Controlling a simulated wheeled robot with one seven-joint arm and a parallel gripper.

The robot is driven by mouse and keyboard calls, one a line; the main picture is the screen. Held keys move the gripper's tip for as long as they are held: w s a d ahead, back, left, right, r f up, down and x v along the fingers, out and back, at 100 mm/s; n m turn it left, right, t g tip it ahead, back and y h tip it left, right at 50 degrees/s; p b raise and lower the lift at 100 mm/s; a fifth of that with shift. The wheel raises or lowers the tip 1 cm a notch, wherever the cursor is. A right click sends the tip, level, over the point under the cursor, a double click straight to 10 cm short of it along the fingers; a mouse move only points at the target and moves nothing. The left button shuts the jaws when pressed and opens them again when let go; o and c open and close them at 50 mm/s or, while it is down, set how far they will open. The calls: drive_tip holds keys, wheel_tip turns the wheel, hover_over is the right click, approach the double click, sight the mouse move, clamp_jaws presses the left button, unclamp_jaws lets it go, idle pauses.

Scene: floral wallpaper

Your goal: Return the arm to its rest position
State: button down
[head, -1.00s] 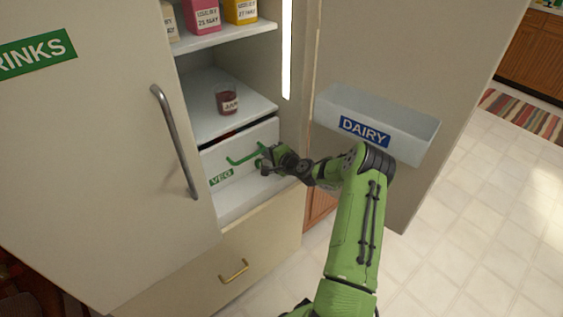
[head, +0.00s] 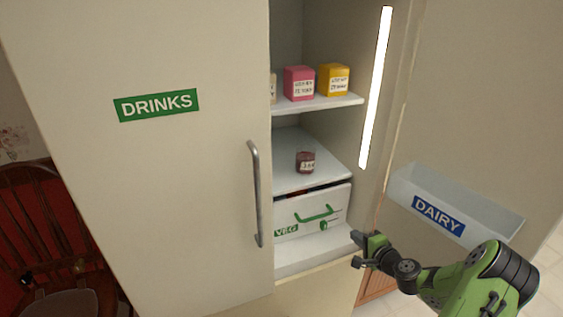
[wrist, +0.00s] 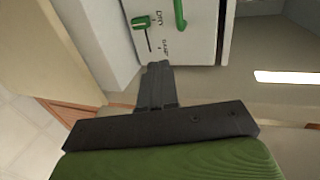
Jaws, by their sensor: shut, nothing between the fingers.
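My gripper (head: 357,250) is at the front right edge of the open fridge, below and to the right of the white VEG drawer (head: 290,217). Its fingers are shut with nothing between them. The wrist view shows the closed dark fingers (wrist: 156,80) pointing toward the drawer's front, apart from its green handle (wrist: 180,14). In the head view the green handle (head: 314,217) is free of the gripper. My green arm reaches in from the lower right and is bent at the elbow.
The DRINKS door (head: 180,200) is on the left, with a metal handle (head: 256,195). The right door stands open with a DAIRY bin (head: 480,212) close above my arm. A jam jar (head: 305,163) and several cartons (head: 299,84) stand on shelves. Floor shows at the lower right.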

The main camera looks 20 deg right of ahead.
drive_tip(key=s+a+r+n+g+y+p, duration=0.1)
drive_tip(key=s+a+r+n+g+p, duration=0.2)
drive_tip(key=a+r+n, duration=0.45)
drive_tip(key=s+a+r+n+g+y+p, duration=0.15)
drive_tip(key=a+r+n+g, duration=0.3)
drive_tip(key=a+r, duration=0.65)
drive_tip(key=s+a+r+n+h+p, duration=0.1)
drive_tip(key=s+r, duration=0.5)
drive_tip(key=s, duration=0.6)
drive_tip(key=s+a+r+n+g+h+p, duration=0.1)
drive_tip(key=s+a+r+n+p, duration=0.3)
drive_tip(key=s+a, duration=0.4)
drive_tip(key=s+r+h+p, duration=0.1)
drive_tip(key=s+r, duration=0.1)
drive_tip(key=s, duration=0.2)
drive_tip(key=shift+a+r+n, duration=0.2)
drive_tip(key=shift+r+n, duration=0.1)
drive_tip(key=shift+s+g, duration=0.15)
drive_tip(key=shift+g, duration=0.1)
